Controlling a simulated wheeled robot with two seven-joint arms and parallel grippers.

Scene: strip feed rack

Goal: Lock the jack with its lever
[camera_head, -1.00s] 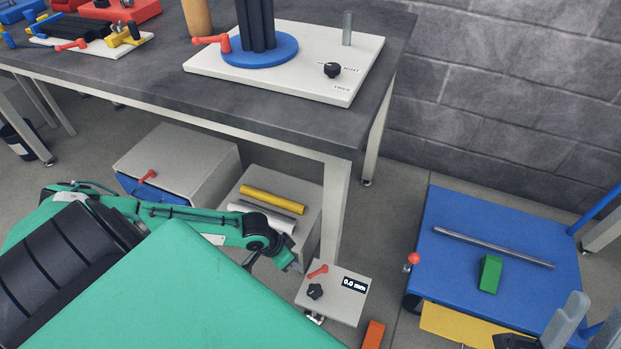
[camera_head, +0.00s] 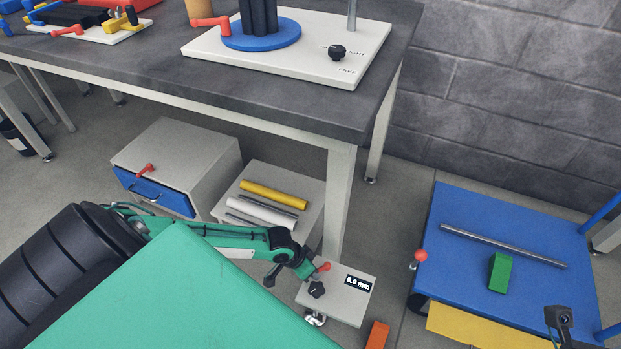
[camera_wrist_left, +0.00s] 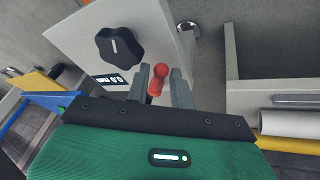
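The jack's grey top plate (camera_head: 345,304) is at the lower middle of the head view, with a black knob (camera_head: 317,289) and a display reading 0.0 mm. Its red lever (camera_head: 323,267) also shows in the left wrist view (camera_wrist_left: 157,80). My left gripper (camera_head: 307,269) is at the plate's left edge, by the lever. In the left wrist view its two grey fingers (camera_wrist_left: 162,88) are apart, with the lever between them; whether either finger touches it I cannot tell. A dark part of my right arm shows at the lower right; its fingers are not clear.
The workbench (camera_head: 235,95) stands above and behind the jack. A drawer cabinet (camera_head: 180,160) and a shelf with rods (camera_head: 262,225) are to the left. A blue cart (camera_head: 470,205) carrying a steel rod and green block (camera_head: 500,272) is to the right. An orange block (camera_head: 377,336) lies nearby.

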